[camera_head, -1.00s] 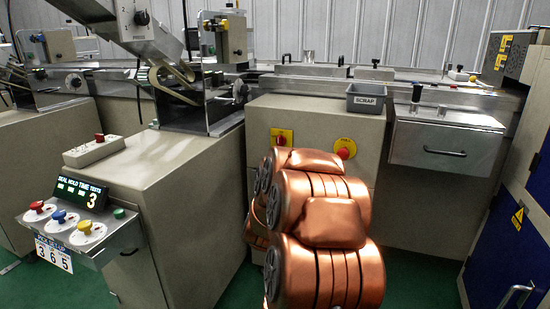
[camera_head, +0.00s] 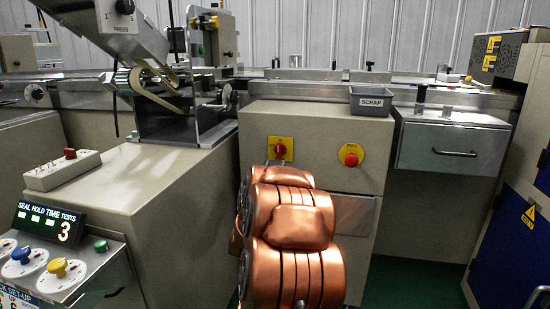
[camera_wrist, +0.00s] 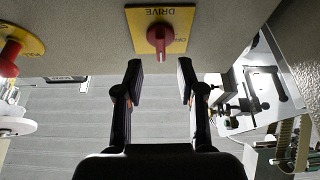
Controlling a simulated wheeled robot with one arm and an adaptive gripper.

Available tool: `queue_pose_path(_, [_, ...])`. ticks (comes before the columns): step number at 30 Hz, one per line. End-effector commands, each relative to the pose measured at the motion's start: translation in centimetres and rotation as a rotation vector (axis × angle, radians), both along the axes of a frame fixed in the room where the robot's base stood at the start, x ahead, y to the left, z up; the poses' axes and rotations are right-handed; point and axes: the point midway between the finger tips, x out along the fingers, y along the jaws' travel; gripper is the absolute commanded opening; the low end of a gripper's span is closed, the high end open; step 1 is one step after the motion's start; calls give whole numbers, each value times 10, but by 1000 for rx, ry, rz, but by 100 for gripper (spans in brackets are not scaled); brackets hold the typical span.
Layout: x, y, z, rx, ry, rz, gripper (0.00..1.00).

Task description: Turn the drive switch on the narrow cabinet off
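The narrow cabinet (camera_head: 320,125) is beige and stands in the middle of the head view. Its drive switch (camera_head: 280,149) is a red rotary knob on a yellow plate, upper left on the front. In the wrist view the drive switch (camera_wrist: 160,38) is close, with its DRIVE lettering upside down; the knob's handle lies along the picture's vertical. My gripper (camera_wrist: 160,70) is open and empty, its two black fingers apart on either side of the knob's line, seemingly short of the plate. In the head view my copper arm hides most of the gripper.
A red stop button (camera_head: 351,155) on a yellow disc sits right of the switch, and also shows in the wrist view (camera_wrist: 12,48). A grey SCRAP bin (camera_head: 372,100) sits above it. A control panel with coloured knobs (camera_head: 60,268) stands at left.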

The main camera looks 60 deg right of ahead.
Motion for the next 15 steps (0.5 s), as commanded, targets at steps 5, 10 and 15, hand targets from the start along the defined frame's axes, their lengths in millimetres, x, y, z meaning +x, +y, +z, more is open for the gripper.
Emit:
queue_pose_path(5, [8, -19, 7, -2, -1, 0, 39])
queue_pose_path(10, [14, -35, 14, -1, 1, 1, 39])
queue_pose_path(15, [17, -45, 20, -3, 0, 0, 39])
